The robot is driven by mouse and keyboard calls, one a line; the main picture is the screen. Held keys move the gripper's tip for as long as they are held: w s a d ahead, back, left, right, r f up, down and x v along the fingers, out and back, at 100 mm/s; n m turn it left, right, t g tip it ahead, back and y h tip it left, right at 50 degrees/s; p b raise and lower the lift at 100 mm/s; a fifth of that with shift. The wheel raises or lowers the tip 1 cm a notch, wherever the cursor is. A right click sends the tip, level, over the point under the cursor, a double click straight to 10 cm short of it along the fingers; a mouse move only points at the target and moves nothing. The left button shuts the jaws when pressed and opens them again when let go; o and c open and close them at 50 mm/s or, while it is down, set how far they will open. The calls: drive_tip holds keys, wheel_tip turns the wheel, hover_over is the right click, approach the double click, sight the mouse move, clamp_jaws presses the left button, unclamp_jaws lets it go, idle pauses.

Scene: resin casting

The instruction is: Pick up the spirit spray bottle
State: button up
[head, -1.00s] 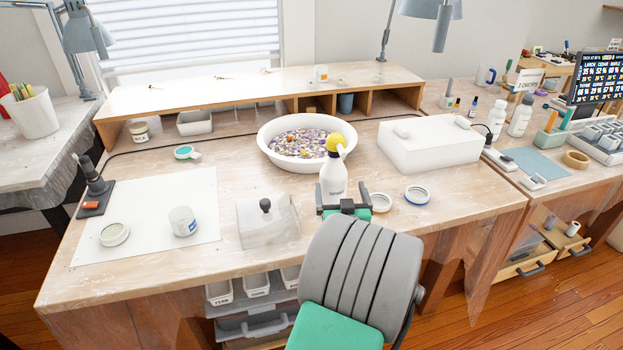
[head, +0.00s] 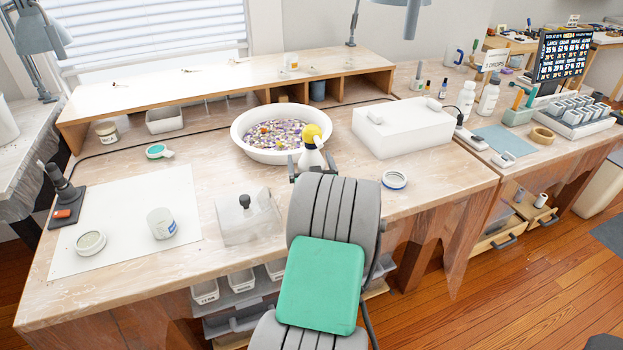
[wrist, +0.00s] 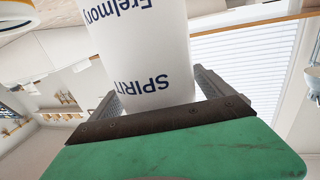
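The spirit spray bottle (head: 312,158) is white with a yellow spray head and stands at the front right of the white bowl. My gripper (head: 313,169) is at the bottle, one finger on each side of it. My arm hides the bottle's lower part in the head view. In the wrist view the bottle (wrist: 145,50) shows its dark blue "SPIRIT" lettering upside down, between the two fingers of my gripper (wrist: 158,82). The fingertips appear close against its sides; whether they press on it cannot be told.
The white bowl (head: 238,136) of coloured pieces is just behind the bottle. A white box (head: 405,135) stands to the right, and a blue-rimmed round dish (head: 394,180) lies near the front. A clear cover (head: 245,222) with a black knob is on the left.

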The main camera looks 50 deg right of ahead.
drive_tip(key=c, duration=1.7)
drive_tip(key=shift+r, duration=0.1)
